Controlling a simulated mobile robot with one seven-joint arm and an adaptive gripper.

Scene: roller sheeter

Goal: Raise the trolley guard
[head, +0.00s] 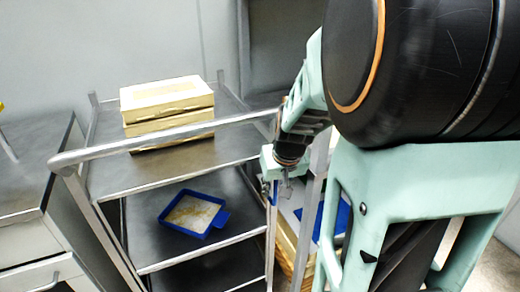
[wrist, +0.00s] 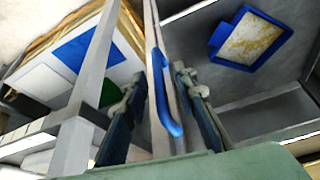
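The metal trolley (head: 100,185) stands in the middle of the head view, with a tubular rail (head: 170,138) across its near side. A blue handle (wrist: 162,95) is fixed along a narrow metal bar (wrist: 153,60) in the wrist view. My gripper (wrist: 162,112) is open, with one dark finger on each side of the bar and handle. Gaps show between the fingers and the handle, so it does not appear gripped. In the head view my gripper (head: 283,180) is at the trolley's right front corner, partly hidden by my arm. I cannot tell which part is the guard.
Cream boxes (head: 167,105) are stacked on the trolley's upper shelf. A blue tray (head: 193,213) with pale crumbly contents lies on the shelf below. A grey cabinet (head: 30,190) stands close at left. A stack with a blue sheet (wrist: 85,48) is right of the trolley, beyond a metal post (wrist: 85,95).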

